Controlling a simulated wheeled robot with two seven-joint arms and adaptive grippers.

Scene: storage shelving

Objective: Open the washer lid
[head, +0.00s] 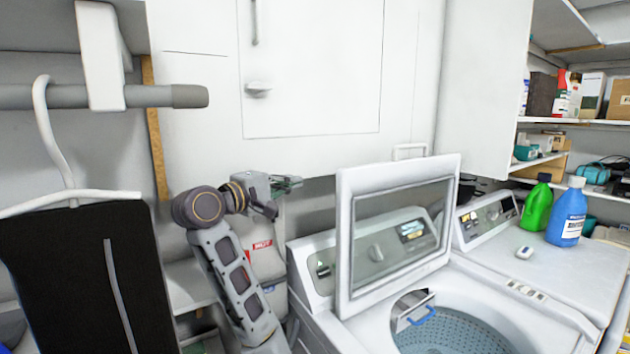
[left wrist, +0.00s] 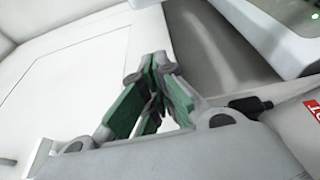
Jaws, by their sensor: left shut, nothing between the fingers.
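The washer lid (head: 344,240) stands raised and upright, a white frame around a clear window. The washer's open tub (head: 455,335) shows below it, with the control panel (head: 318,268) seen behind and through the window. My left gripper (head: 290,183) is above and to the left of the lid, apart from it, in front of the white cabinet. In the left wrist view my left gripper (left wrist: 155,95) has its green-padded fingers together with nothing between them. My right gripper is not in view.
White cabinets (head: 310,70) hang above the washer. A green bottle (head: 537,205) and a blue bottle (head: 567,218) stand on the neighbouring machine at right. A hanger with a black garment (head: 85,275) hangs from a rod (head: 150,96) at left.

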